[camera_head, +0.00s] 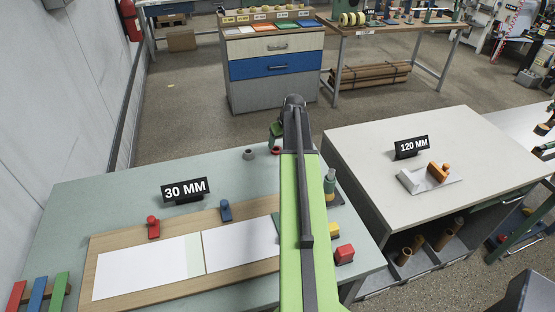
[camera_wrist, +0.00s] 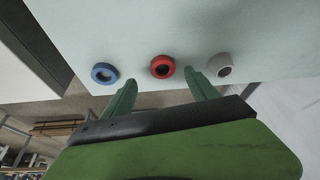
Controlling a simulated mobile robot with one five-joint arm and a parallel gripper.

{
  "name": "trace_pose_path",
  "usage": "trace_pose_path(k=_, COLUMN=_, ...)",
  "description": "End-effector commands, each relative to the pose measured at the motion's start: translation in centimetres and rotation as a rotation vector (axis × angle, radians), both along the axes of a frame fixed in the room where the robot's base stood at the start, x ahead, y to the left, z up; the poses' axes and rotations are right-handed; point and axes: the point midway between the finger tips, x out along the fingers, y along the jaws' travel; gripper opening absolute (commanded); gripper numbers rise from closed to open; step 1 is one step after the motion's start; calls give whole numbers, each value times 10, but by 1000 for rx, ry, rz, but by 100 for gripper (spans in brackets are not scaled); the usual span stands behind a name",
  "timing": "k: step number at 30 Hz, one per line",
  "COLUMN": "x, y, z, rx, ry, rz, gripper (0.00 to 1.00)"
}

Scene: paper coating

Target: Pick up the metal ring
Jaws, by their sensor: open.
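The metal ring is a small grey ring (camera_head: 249,154) on the far edge of the green-grey table, left of my arm in the head view. In the wrist view the metal ring (camera_wrist: 220,66) lies just outside the right finger. My gripper (camera_wrist: 163,80) is open and empty, with its fingers spread on either side of a red ring (camera_wrist: 163,67). A blue ring (camera_wrist: 104,73) lies outside the left finger. In the head view my gripper (camera_head: 276,133) is partly hidden by my arm, above the red ring (camera_head: 276,151). The blue ring is hidden there.
The table (camera_head: 110,194) holds a "30 MM" sign (camera_head: 185,190) and a wooden board (camera_head: 100,243) with white sheets. Red and blue knobbed pieces stand along the board. A second table (camera_head: 360,150) stands at right. The tabletop left of the metal ring is clear.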

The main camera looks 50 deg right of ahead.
Motion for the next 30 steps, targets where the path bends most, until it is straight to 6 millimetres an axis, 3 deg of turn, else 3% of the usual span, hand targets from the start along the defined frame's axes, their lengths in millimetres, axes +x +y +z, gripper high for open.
trace_pose_path(k=5, x=2, y=0, z=-4, rx=0, ry=0, rz=0, gripper=68)
trace_pose_path(k=15, x=18, y=-2, z=-53, rx=0, ry=0, rz=1, gripper=68)
trace_pose_path(k=22, x=19, y=-2, z=-49, rx=0, ry=0, rz=0, gripper=68)
trace_pose_path(k=30, x=19, y=-2, z=-49, rx=1, ry=0, rz=1, gripper=34)
